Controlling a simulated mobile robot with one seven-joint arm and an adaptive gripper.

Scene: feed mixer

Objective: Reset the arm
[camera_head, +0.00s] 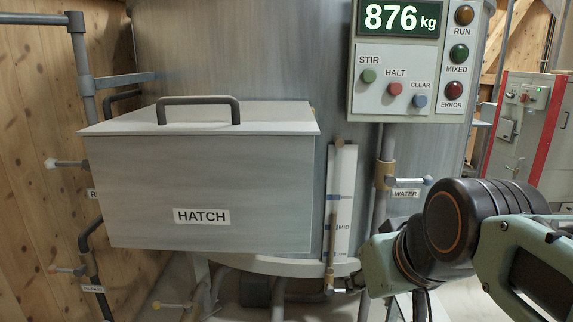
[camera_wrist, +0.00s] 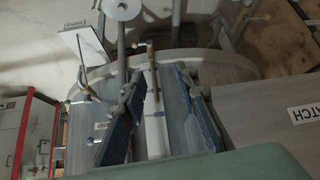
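My arm (camera_head: 455,235) reaches in from the lower right of the head view, bent in front of the mixer's lower right side. My gripper (camera_wrist: 159,78) shows in the wrist view with its two dark fingers spread apart. Nothing is held between them. The level gauge strip (camera_wrist: 153,110) shows beyond the gap between the fingers. In the head view the fingers cannot be made out.
The mixer's hatch box (camera_head: 200,185) is closed, with a handle (camera_head: 198,99) on its lid. The control panel (camera_head: 397,62) reads 876 kg. A water valve (camera_head: 408,181) and the gauge (camera_head: 341,205) are near my arm. A red-edged cabinet (camera_head: 522,125) stands at right.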

